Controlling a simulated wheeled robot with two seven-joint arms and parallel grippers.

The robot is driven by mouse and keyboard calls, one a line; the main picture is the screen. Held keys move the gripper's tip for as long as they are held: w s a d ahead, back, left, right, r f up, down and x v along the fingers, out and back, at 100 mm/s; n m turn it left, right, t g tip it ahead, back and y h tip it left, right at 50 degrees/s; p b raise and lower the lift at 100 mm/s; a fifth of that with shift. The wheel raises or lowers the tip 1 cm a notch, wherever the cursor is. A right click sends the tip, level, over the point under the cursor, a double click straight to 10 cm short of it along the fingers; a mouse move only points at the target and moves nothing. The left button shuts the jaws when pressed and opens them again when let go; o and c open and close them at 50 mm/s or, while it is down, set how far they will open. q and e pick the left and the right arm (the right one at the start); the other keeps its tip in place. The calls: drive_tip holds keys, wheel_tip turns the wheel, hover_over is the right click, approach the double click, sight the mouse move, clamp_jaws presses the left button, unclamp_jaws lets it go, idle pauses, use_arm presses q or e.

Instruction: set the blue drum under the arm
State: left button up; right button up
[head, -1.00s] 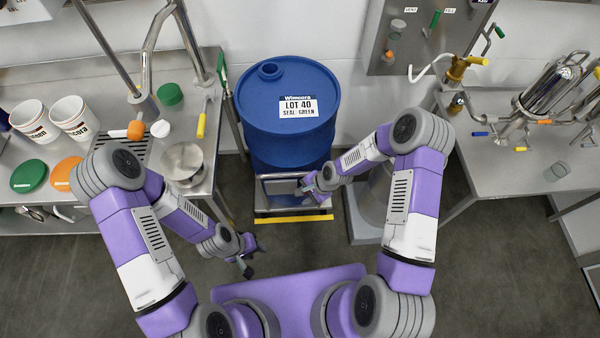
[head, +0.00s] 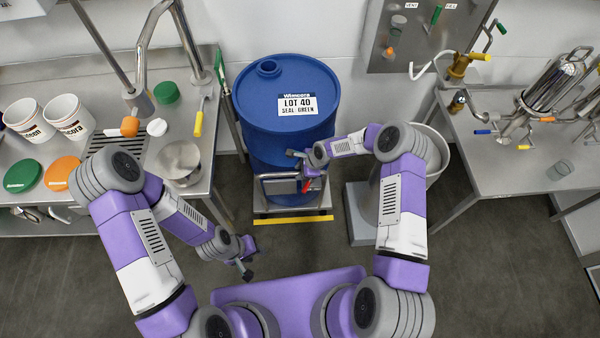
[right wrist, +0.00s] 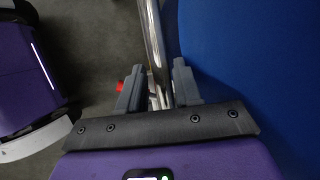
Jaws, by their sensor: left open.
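The blue drum (head: 283,140) stands upright on a low steel trolley (head: 262,206). Its label reads LOT 40, SEAL GREEN. My right gripper (head: 303,172) is at the front of the drum, by the trolley's steel handle (head: 268,177). In the right wrist view the handle bar (right wrist: 153,35) passes between my right fingers (right wrist: 158,88), with the drum's side (right wrist: 260,70) close on the right. I cannot tell whether both fingers press on the bar. My left gripper (head: 247,258) is open and empty, low in front of the left bench.
A yellow floor strip (head: 293,221) lies in front of the trolley. A grey pedestal (head: 362,218) stands right of it. The left bench (head: 60,215) holds buckets, lids and a steel pan (head: 180,162). The right bench (head: 500,170) carries valves and tanks. Floor at lower right is clear.

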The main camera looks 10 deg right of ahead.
drive_tip(key=shift+w+a+f, duration=0.1)
drive_tip(key=shift+a+f, duration=0.05)
drive_tip(key=shift+f, duration=0.15)
clamp_jaws()
